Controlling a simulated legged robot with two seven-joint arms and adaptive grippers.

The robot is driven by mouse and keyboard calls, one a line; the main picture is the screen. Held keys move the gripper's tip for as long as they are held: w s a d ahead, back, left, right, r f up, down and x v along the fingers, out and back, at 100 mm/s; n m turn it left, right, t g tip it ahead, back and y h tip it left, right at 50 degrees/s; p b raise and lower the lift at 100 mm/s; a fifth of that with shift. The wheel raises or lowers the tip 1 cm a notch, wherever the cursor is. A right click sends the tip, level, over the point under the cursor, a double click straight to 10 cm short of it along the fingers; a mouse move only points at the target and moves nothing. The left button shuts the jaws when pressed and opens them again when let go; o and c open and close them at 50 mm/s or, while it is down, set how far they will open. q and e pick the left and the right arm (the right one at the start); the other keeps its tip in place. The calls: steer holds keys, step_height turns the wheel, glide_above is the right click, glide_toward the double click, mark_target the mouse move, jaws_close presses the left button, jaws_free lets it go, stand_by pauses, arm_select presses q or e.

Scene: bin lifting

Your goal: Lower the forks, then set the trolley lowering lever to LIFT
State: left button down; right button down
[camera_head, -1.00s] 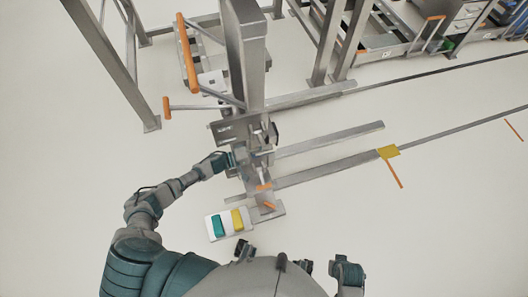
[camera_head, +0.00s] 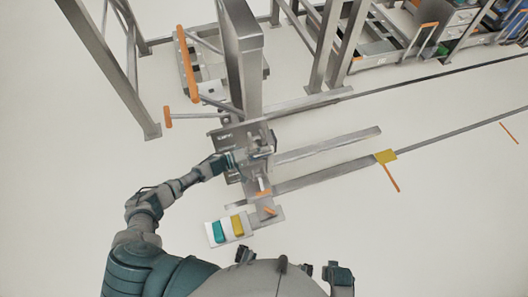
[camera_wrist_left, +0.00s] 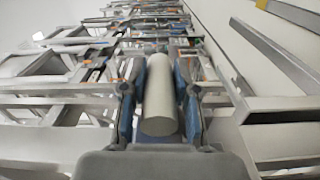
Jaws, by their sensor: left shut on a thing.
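The grey metal trolley mast (camera_head: 243,65) stands upright at the centre of the head view. Two flat forks (camera_head: 325,147) extend right from its base, low by the floor. My left gripper (camera_head: 262,151) is at the trolley's mechanism below the mast. In the left wrist view, its two blue-grey fingers flank a pale round bar (camera_wrist_left: 159,100) and are shut on it. Whether this bar is the lowering lever is not clear. Small orange-marked levers (camera_head: 264,191) sit just below the gripper. No lever label is readable. My right gripper is not recognisable in view.
A white plate with a teal pad (camera_head: 217,232) and a yellow pad (camera_head: 237,226) lies near my body. Orange-handled bars (camera_head: 187,58) and a frame post (camera_head: 104,62) stand left of the mast. Racks and bins line the top right. The right floor is mostly clear.

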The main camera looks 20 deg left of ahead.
arm_select(q)
steer(key=shift+w+a+r, duration=0.15)
steer(key=shift+w+r, duration=0.1)
steer(key=shift+r, duration=0.05)
steer(key=c, duration=1)
jaws_free()
steer(key=shift+o, duration=0.6)
steer(key=shift+f, duration=0.15)
steer(key=shift+s, duration=0.1)
steer(key=shift+s+a+f, duration=0.1)
steer(key=shift+s+a, duration=0.1)
steer(key=shift+a, duration=0.1)
steer(key=v, duration=1.1)
